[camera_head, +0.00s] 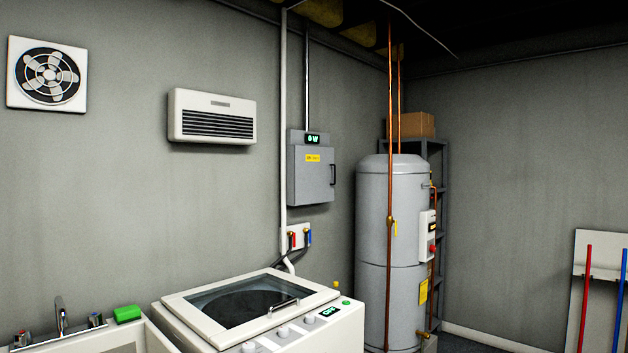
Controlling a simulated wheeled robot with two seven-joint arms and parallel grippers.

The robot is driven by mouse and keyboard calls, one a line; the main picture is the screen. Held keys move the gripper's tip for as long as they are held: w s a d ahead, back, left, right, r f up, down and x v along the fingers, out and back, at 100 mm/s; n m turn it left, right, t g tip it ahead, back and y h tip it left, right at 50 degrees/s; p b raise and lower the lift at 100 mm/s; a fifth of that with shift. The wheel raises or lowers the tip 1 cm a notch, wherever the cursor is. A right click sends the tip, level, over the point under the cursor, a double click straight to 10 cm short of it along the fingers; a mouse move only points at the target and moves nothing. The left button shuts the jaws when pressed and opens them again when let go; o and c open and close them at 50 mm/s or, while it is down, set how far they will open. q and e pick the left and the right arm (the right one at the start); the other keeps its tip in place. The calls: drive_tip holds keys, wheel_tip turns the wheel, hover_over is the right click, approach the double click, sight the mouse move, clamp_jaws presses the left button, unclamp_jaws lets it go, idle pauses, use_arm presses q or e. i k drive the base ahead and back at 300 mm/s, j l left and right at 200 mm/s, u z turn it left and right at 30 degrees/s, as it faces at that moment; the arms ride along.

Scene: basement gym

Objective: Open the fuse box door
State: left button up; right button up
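The fuse box (311,168) is a grey metal cabinet on the back wall, right of a white vertical pipe. Its door (311,182) looks shut, with a yellow label and a dark handle (333,174) on its right edge. A small green-lit display (312,139) sits above the door. Neither of my grippers shows in the head view.
A top-loading washer (180,312) stands below and in front of the fuse box. A grey water heater tank (372,220) with copper pipes stands to its right, before a dark shelf (441,200). A sink (75,340) is at the lower left.

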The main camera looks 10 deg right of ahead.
sight(315, 167)
drive_tip(key=i+l+z, duration=0.95)
drive_tip(key=i+z, duration=0.15)
drive_tip(key=i, duration=0.2)
drive_tip(key=i+z, duration=0.35)
drive_tip(key=i, duration=0.25)
drive_tip(key=i+l+u, duration=0.1)
drive_tip(key=i, duration=1.9)
